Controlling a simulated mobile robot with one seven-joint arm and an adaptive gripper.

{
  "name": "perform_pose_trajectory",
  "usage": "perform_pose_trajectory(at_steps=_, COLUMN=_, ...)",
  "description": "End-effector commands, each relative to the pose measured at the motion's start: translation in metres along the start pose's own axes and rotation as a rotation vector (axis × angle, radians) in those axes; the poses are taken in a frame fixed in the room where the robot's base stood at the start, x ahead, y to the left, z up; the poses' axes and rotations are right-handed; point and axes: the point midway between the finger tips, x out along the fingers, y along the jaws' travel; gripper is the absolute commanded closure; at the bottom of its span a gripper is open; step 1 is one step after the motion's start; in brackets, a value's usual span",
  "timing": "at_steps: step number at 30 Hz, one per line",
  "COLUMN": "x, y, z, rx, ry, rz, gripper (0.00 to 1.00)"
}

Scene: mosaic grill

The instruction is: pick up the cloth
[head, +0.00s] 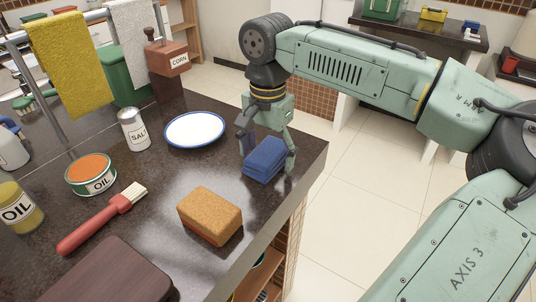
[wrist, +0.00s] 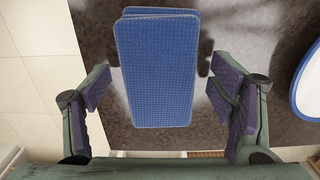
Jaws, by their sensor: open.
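A folded blue cloth (head: 265,159) lies on the dark counter (head: 160,235) near its right edge. In the wrist view the cloth (wrist: 157,68) is a blue textured block that stands between the fingers. My gripper (head: 266,150) is open, with one finger on each side of the cloth. In the wrist view the gripper (wrist: 162,95) shows a gap between the cloth and the right finger pads. The left finger is closer to the cloth; I cannot tell whether it touches.
A white plate with a blue rim (head: 195,130) is left of the cloth. A brown sponge (head: 210,215) lies in front. A salt shaker (head: 134,131), an oil tin (head: 90,174) and a red brush (head: 103,217) stand or lie further left. A yellow towel (head: 70,65) hangs on a rail.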

Motion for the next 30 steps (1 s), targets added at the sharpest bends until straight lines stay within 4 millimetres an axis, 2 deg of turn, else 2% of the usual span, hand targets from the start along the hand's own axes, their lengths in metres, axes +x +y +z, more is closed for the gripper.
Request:
perform_pose_trajectory(at_steps=6, x=0.0004, y=0.0001, z=-0.0002, rx=0.001, ry=0.0, rz=0.0, gripper=0.24)
perform_pose_trajectory(at_steps=27, x=0.0001, y=0.0001, z=-0.0002, rx=0.001, ry=0.0, rz=0.0, gripper=0.7)
perform_pose_trajectory(at_steps=30, x=0.0001, y=0.0001, z=-0.0002, rx=0.001, ry=0.0, rz=0.0, gripper=0.7)
